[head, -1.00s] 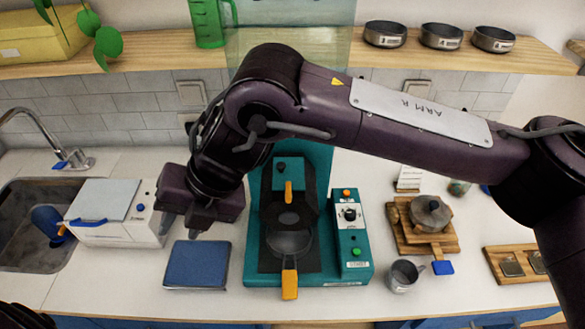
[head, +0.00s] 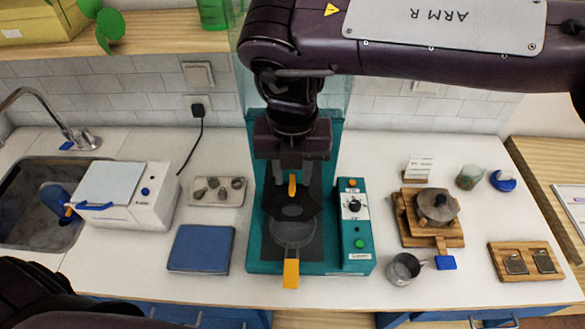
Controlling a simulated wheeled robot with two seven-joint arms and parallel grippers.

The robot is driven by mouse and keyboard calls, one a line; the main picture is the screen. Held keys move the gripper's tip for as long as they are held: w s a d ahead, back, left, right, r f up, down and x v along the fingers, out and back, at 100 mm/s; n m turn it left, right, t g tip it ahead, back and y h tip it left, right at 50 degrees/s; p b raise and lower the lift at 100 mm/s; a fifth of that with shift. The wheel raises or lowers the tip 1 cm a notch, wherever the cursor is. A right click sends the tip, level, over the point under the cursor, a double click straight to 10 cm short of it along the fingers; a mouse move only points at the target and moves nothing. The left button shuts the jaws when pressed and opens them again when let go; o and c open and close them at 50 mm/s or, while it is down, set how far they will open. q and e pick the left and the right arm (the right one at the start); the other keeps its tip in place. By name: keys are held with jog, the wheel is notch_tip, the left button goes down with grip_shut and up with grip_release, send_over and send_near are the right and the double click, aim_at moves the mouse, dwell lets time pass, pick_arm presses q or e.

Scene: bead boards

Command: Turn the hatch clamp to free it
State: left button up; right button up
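The teal machine (head: 262,257) stands in the middle of the counter. A small orange lever (head: 292,188), which looks like the hatch clamp, points toward me at its upper part, above a dark hatch plate (head: 291,212). My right gripper (head: 292,178) hangs over the lever, with one finger on each side of it. The fingers are apart, and I cannot tell whether they touch the lever. The block behind the lever is hidden by my gripper. A round pan with an orange handle (head: 290,273) sits at the machine's front. My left arm shows at lower left, its gripper out of view.
A control panel (head: 356,225) with knob and buttons adjoins the machine's right. A blue pad (head: 201,248) and a tray of stones (head: 217,192) lie left. A metal cup (head: 404,269) and a pot on a wooden board (head: 464,234) stand right.

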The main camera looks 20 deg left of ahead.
jog(key=shift+s+f, duration=0.1)
jog(key=shift+f, duration=0.45)
jog(key=shift+c, duration=0.3)
grip_shut()
